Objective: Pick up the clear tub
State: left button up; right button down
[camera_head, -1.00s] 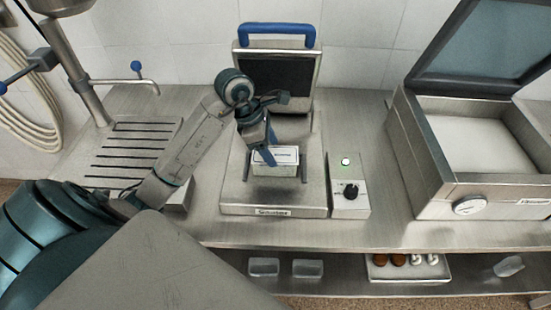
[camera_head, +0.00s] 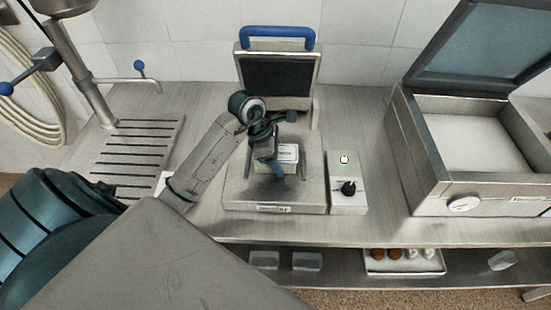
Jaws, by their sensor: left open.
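A small clear tub with a white label on top (camera_head: 288,153) sits on the bed of the steel sealer (camera_head: 243,188), between its upright posts. My left gripper (camera_head: 277,169) is open. It hangs over the front left part of the tub and hides much of it. I cannot tell whether the fingers touch the tub. My right gripper is not in view.
The sealer's lid with a blue handle (camera_head: 277,38) stands raised behind. A control box (camera_head: 347,184) with a black knob is to the right. An open chamber machine (camera_head: 478,199) stands farther right. Clear tubs (camera_head: 307,262) and a tray (camera_head: 405,268) lie on the lower shelf.

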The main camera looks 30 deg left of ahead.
pick_arm(q)
jog(key=shift+f+b, duration=0.25)
jog(key=shift+b, duration=0.25)
jog(key=c, duration=0.9)
jog(key=shift+o, duration=0.2)
jog(key=shift+r, duration=0.1)
